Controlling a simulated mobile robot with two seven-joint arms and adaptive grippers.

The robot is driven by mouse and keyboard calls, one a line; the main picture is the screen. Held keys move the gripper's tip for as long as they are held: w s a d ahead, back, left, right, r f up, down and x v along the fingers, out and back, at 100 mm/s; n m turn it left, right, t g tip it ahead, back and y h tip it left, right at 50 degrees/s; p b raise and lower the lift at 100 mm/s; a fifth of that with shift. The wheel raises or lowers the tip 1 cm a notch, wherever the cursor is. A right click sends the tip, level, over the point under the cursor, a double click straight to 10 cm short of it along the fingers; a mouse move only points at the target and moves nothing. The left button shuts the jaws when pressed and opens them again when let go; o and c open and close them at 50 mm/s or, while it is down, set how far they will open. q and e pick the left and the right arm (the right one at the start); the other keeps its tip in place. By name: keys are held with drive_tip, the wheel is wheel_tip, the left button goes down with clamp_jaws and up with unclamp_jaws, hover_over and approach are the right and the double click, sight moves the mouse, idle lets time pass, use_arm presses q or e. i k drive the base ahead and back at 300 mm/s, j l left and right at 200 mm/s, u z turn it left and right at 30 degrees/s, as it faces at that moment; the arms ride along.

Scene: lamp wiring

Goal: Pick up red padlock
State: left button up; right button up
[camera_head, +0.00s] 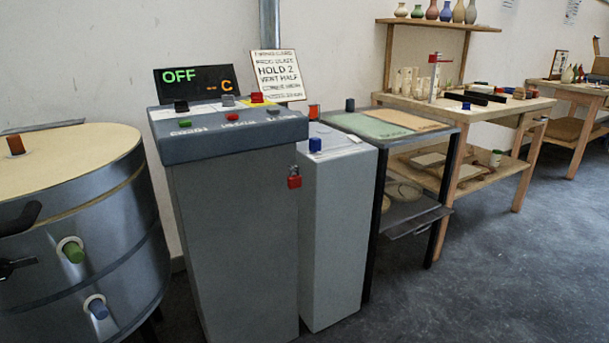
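The red padlock (294,182) is small, with a thin metal shackle. It hangs at the right side of the tall grey control cabinet (232,240), near the gap beside the shorter light-grey pedestal (340,230). I cannot tell what its shackle is hooked on. Neither of my grippers shows in the head view.
A large round kiln (70,225) with green and blue plugs stands at the left. A display reading OFF (195,80) and a sign (277,75) stand on the cabinet. A dark-framed table (385,124) and wooden benches (490,112) stand at the right. The floor (480,290) at front right is clear.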

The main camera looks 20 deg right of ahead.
sight(294, 181)
drive_tip(key=i+l, duration=0.1)
drive_tip(key=l, duration=0.35)
drive_tip(key=i+l+u, duration=0.1)
drive_tip(key=l, duration=0.3)
drive_tip(key=i+l, duration=0.15)
drive_tip(key=l, duration=0.3)
drive_tip(key=i+l+u, duration=0.1)
drive_tip(key=l, duration=0.35)
drive_tip(key=i+l, duration=0.1)
drive_tip(key=l, duration=0.35)
drive_tip(key=u, duration=0.05)
